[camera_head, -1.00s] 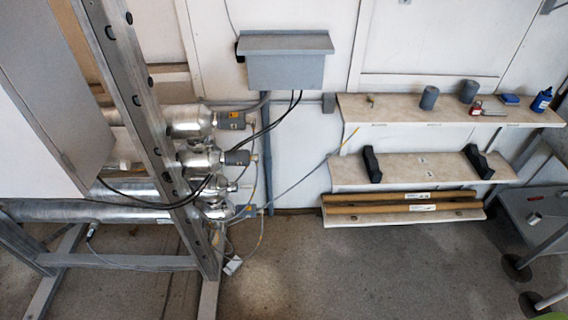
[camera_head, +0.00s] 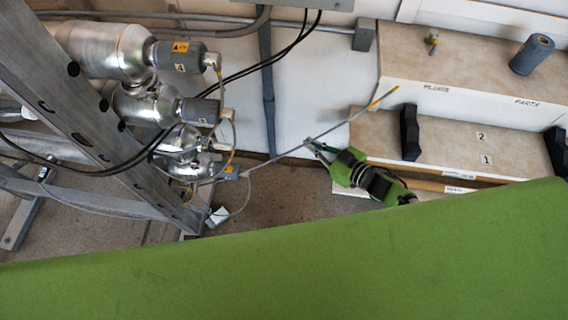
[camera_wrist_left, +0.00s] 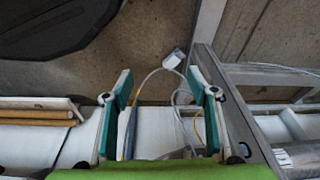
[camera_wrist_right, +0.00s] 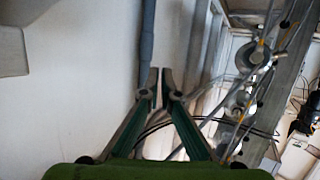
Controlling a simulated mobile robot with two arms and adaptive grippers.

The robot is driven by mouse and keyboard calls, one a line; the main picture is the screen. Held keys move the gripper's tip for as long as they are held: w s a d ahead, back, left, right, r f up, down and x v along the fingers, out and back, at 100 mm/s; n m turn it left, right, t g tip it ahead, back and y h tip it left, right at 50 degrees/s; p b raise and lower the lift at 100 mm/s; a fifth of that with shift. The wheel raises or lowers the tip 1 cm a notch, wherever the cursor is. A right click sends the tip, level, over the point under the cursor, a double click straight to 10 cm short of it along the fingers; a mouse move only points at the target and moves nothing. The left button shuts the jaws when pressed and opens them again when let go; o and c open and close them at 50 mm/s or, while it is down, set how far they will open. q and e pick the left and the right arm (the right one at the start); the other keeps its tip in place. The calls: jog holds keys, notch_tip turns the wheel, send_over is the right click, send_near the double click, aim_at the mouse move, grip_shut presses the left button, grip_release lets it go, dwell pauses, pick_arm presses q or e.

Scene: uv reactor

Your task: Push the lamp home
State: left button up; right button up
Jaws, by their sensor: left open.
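The lamp is the long thin grey rod (camera_head: 280,155) with a yellow tip. In the head view it slants from the lowest reactor end at lower left up towards the shelves, with much of its length outside. My right gripper (camera_head: 314,148) overlaps the middle of the rod there. In the right wrist view its fingertips (camera_wrist_right: 160,80) are nearly together; I cannot tell whether they touch the rod. My left gripper (camera_wrist_left: 160,84) is open and empty in its wrist view, facing the reactor frame and floor. It is not visible in the head view.
Metal reactor tubes with grey end caps (camera_head: 180,55) stand left behind a slanted frame post (camera_head: 70,95). Black cables cross there. Shelves at right hold black cradles (camera_head: 410,130) and a grey cylinder (camera_head: 532,54). My green arm covers the bottom of the head view.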

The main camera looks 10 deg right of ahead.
jog(key=s+a+r+n+g+y+b, duration=0.6)
jog(key=s+a+r+n+y+b, duration=0.1)
jog(key=a+r+y, duration=0.25)
pick_arm(q)
notch_tip(320, 180, up, 12)
jog(key=w+t, duration=0.2)
jog(key=shift+d+f+b, duration=0.15)
jog(key=shift+b, duration=0.3)
pick_arm(e)
jog(key=f+x, duration=0.1)
jog(key=x, duration=0.9)
jog(key=shift+s+r+h, duration=0.15)
jog(key=shift+s+h, duration=0.05)
jog(key=shift+h, duration=0.25)
pick_arm(q)
jog(key=shift+s+f+g, duration=0.2)
jog(key=shift+s+g, duration=0.1)
jog(key=shift+s, duration=0.4)
pick_arm(e)
jog(key=shift+x, duration=1.05)
